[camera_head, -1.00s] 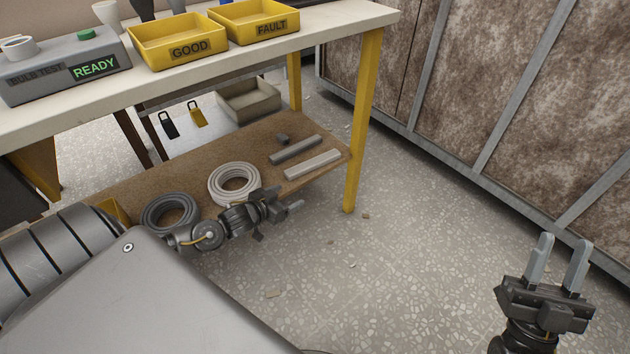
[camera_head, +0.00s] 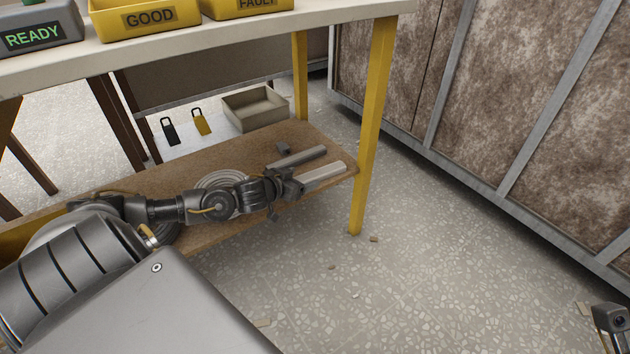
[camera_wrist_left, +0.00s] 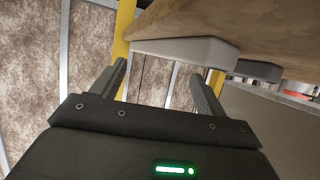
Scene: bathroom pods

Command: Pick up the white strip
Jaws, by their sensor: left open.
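The white strip (camera_head: 322,177) lies on the brown lower shelf near its right end, its near end partly hidden by my left gripper. In the left wrist view the white strip (camera_wrist_left: 190,52) shows pale grey, just beyond the fingertips. My left gripper (camera_head: 294,182) is at the strip's near end. Its fingers are apart in the left wrist view (camera_wrist_left: 158,74), with nothing seen held between them; contact with the strip cannot be told. Part of my right arm (camera_head: 612,320) shows at the lower right edge, its fingers not distinguishable.
A coiled white hose (camera_head: 222,181) is partly under my left arm. A yellow table leg (camera_head: 372,130) stands right of the shelf.

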